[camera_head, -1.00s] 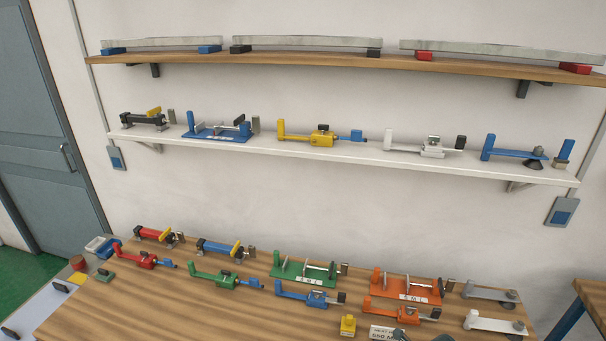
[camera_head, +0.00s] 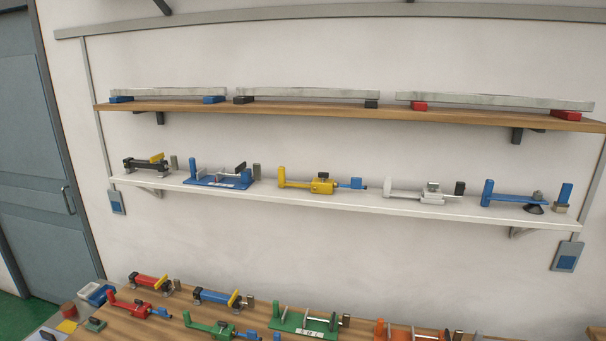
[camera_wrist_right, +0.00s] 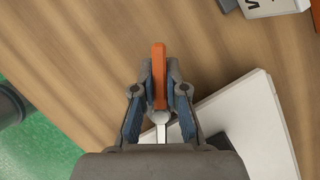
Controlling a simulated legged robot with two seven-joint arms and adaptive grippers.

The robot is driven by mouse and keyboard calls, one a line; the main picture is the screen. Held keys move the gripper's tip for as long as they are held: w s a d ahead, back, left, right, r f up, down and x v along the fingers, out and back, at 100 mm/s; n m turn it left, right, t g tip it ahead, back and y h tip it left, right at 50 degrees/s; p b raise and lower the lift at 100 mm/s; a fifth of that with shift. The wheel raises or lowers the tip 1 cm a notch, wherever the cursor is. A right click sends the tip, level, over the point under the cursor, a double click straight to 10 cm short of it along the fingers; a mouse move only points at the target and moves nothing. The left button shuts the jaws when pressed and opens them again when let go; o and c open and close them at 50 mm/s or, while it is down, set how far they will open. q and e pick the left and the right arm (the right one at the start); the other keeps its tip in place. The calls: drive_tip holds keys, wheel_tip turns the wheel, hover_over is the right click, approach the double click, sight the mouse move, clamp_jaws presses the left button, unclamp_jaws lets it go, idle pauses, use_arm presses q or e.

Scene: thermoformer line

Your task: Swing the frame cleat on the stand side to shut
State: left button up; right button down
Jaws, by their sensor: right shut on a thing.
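My right gripper (camera_wrist_right: 160,84) shows in the right wrist view, its two fingers closed on an upright orange bar (camera_wrist_right: 159,62). A pale round knob and a short light stem (camera_wrist_right: 161,122) lie just below the bar, between the fingers. I cannot tell whether the bar is part of a larger fixture. No part is clearly recognisable as the frame cleat on the stand side. Neither gripper shows in the head view, and my left gripper is in no view.
Wooden bench (camera_wrist_right: 70,55) lies under the right gripper, with a white plate (camera_wrist_right: 262,118) beside it and green floor (camera_wrist_right: 45,150) at left. In the head view, several clamps stand on the bench and on a white shelf (camera_head: 400,207); a wooden shelf (camera_head: 300,110) holds grey bars.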

drive_tip(key=shift+s+a+f+n+b, duration=0.1)
drive_tip(key=shift+s+f+n+b, duration=0.05)
drive_tip(key=shift+n+b, duration=0.85)
drive_tip(key=shift+s+a+n+g+y+b, duration=0.2)
drive_tip(key=shift+n+g+y+b, duration=0.15)
drive_tip(key=shift+n, duration=0.25)
drive_tip(key=shift+n, duration=0.3)
drive_tip(key=n+b, duration=0.1)
drive_tip(key=n+g+b, duration=0.1)
drive_tip(key=shift+s+a+b, duration=0.1)
drive_tip(key=shift+s+b, duration=0.2)
drive_tip(key=shift+s, duration=0.05)
drive_tip(key=shift+p, duration=0.3)
drive_tip(key=c, duration=1.1)
unclamp_jaws()
drive_tip(key=shift+c, duration=0.2)
